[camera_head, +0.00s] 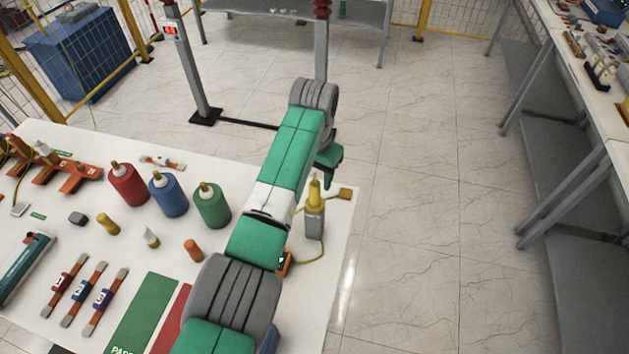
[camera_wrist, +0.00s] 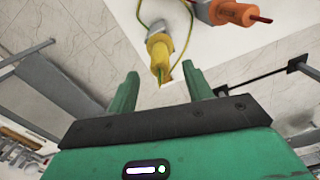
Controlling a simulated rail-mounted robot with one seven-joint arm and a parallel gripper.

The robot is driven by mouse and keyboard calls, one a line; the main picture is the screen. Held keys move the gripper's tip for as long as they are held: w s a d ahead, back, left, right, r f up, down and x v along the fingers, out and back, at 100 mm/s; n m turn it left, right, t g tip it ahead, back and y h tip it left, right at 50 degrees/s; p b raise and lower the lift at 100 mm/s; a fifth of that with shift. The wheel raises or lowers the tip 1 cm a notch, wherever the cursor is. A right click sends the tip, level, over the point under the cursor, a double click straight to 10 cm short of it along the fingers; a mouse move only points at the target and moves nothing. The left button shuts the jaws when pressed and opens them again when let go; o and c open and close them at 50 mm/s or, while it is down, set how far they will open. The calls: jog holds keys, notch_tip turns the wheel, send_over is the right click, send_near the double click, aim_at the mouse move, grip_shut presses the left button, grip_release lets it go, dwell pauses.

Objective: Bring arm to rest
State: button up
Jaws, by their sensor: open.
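My green and grey arm (camera_head: 287,150) reaches from the bottom of the head view over the right part of the white table. My gripper (camera_head: 328,180) hangs at its far end by the table's right edge, partly hidden by the arm. In the wrist view my gripper (camera_wrist: 161,84) shows two green fingers spread wide apart, with nothing held between them. A yellow-topped grey device (camera_head: 314,208) stands upright on the table near my gripper. A yellow piece with a green-yellow wire (camera_wrist: 160,52) shows beyond the fingertips, apart from them.
The white table (camera_head: 240,260) holds red (camera_head: 128,186), blue (camera_head: 168,196) and green (camera_head: 212,206) cylinders and several small parts. An orange piece (camera_wrist: 240,12) shows in the wrist view. A grey post (camera_head: 190,65) stands behind. Tiled floor (camera_head: 420,220) is clear to the right, before shelving benches (camera_head: 580,190).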

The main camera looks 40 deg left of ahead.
dwell(0.3)
jog(key=w+d+r+m+t+y, duration=0.1)
jog(key=w+d+r+m+t, duration=0.1)
jog(key=w+d+r+t, duration=0.55)
jog(key=w+d+r+m+t, duration=0.1)
jog(key=w+d+r+t, duration=0.15)
jog(key=d+r, duration=0.5)
jog(key=w+d+r+t, duration=0.2)
jog(key=d+r+t, duration=0.1)
jog(key=d+r, duration=0.45)
jog(key=s+d+r+t, duration=0.5)
jog(key=s+d+r, duration=0.25)
jog(key=r, duration=0.35)
jog(key=s+d+r+t+h+p, duration=0.1)
jog(key=s+d+r+t, duration=0.25)
jog(key=s+r, duration=0.45)
jog(key=s+d+r+t, duration=0.2)
jog(key=s+r+t, duration=0.25)
jog(key=s, duration=0.65)
notch_tip(320, 180, up, 13)
jog(key=w+g+p, duration=0.1)
jog(key=p, duration=1.1)
jog(key=shift+w+a, duration=0.2)
jog(key=shift+a, duration=0.2)
